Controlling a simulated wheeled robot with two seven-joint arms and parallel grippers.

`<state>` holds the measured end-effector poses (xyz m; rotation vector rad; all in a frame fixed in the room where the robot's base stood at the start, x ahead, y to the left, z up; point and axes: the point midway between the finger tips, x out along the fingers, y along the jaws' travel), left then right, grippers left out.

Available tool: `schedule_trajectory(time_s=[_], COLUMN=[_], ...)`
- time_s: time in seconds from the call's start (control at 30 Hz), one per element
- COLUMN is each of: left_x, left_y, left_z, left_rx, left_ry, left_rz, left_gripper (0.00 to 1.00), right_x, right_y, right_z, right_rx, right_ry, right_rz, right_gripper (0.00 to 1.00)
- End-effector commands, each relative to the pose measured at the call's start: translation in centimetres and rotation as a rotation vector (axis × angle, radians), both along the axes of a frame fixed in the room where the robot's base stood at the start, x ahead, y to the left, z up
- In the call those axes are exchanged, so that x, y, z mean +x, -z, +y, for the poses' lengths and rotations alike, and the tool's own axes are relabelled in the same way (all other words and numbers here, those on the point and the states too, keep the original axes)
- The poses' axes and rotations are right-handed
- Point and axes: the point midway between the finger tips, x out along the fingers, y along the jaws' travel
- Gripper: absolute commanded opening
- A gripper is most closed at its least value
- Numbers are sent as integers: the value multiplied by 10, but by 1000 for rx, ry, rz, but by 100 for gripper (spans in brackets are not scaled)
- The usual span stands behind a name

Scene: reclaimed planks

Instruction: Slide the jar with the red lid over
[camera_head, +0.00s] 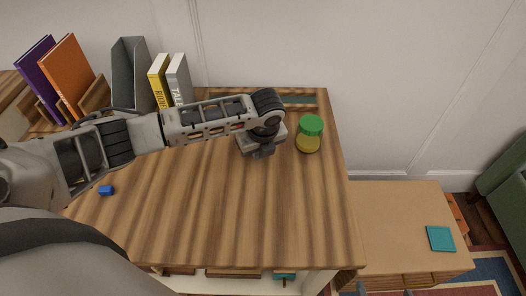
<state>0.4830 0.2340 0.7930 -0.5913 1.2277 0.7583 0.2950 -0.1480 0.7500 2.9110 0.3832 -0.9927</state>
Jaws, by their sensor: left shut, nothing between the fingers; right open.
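A jar with a green lid (311,125) and a yellowish body stands upright near the right edge of the wooden tabletop (230,220). No jar with a red lid shows. My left arm reaches in from the left across the table. My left gripper (262,153) is shut and empty, pointing down just left of the jar, with a small gap between them. Its fingertips are small and partly hidden by the wrist. My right gripper (384,291) shows only as grey tips at the bottom edge, apart and open, well away from the jar.
Purple (40,75) and orange (72,75) books, a grey file holder (131,75), and yellow (160,80) and grey (179,80) books stand at the back left. A small blue block (106,190) lies at left. The front middle is clear. A lower cabinet (395,220) stands at right.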

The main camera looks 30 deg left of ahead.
Motion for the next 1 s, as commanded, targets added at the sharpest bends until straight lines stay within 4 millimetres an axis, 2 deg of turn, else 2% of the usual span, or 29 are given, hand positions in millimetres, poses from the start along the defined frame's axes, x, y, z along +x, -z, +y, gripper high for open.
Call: schedule_trajectory(time_s=[0.2, 0.6, 0.77, 1.0], left_x=[10, 12, 31, 64], left_y=[0, 0, 0, 2], left_z=[12, 16, 40, 78], left_rx=[0, 0, 1, -1], left_ry=[2, 0, -7, -3], left_rz=[1, 1, 3, 1], left_gripper=[0, 0, 0, 0], right_x=[7, 8, 5, 2], right_y=[-7, -7, -6, 8], right_z=[1, 0, 0, 0], right_rx=[2, 1, -1, 0], right_ry=[0, 0, 0, 1], right_rz=[-19, -20, -13, -1], right_gripper=[83, 83, 83, 83])
